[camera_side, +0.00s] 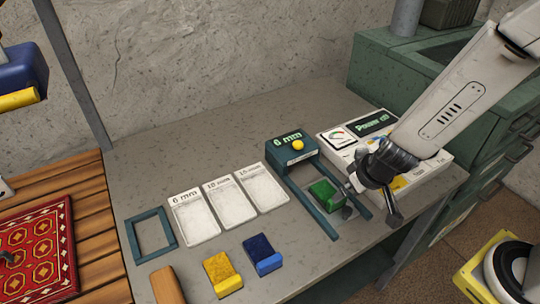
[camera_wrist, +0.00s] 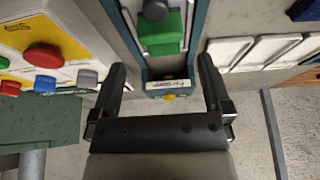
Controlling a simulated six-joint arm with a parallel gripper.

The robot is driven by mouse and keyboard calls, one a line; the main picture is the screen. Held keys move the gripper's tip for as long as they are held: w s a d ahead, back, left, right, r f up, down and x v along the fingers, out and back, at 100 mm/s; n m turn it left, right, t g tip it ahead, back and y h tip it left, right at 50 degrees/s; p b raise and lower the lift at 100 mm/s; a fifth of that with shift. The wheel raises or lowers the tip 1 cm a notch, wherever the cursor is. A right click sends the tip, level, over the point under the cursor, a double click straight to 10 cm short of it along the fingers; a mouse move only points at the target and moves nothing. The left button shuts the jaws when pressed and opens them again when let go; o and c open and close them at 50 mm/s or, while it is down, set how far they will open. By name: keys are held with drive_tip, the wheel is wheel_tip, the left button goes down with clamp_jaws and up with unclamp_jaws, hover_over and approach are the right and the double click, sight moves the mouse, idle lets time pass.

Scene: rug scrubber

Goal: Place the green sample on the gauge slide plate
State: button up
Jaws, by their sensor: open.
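The green sample (camera_side: 323,191) sits between the two teal rails of the gauge (camera_side: 292,153) and appears to rest on its grey slide plate (camera_side: 348,211). In the wrist view the green sample (camera_wrist: 160,38) is at the top, between the rails, with a dark grey round part above it. My gripper (camera_side: 381,190) is right of the green sample in the side view, apart from it. In the wrist view my gripper (camera_wrist: 163,75) is open and empty, its fingers to either side of the gauge. The plate under the sample is mostly hidden.
A yellow sample (camera_side: 222,274) and a blue sample (camera_side: 262,254) lie at the front of the table. White cards (camera_side: 195,216), a teal frame (camera_side: 151,235) and a wooden block (camera_side: 167,286) lie left. The control box (camera_side: 362,131) stands close behind my gripper.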

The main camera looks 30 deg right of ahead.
drive_tip(key=shift+r, duration=0.15)
drive_tip(key=shift+d+r+y, duration=0.25)
drive_tip(key=shift+r+y, duration=0.15)
drive_tip(key=shift+r, duration=0.35)
drive_tip(key=s+d+r+g, duration=0.2)
drive_tip(key=s+d+r, duration=0.2)
drive_tip(key=d, duration=0.3)
drive_tip(key=shift+s+d+h, duration=0.25)
drive_tip(key=shift+s+h, duration=0.1)
drive_tip(key=shift+h, duration=0.05)
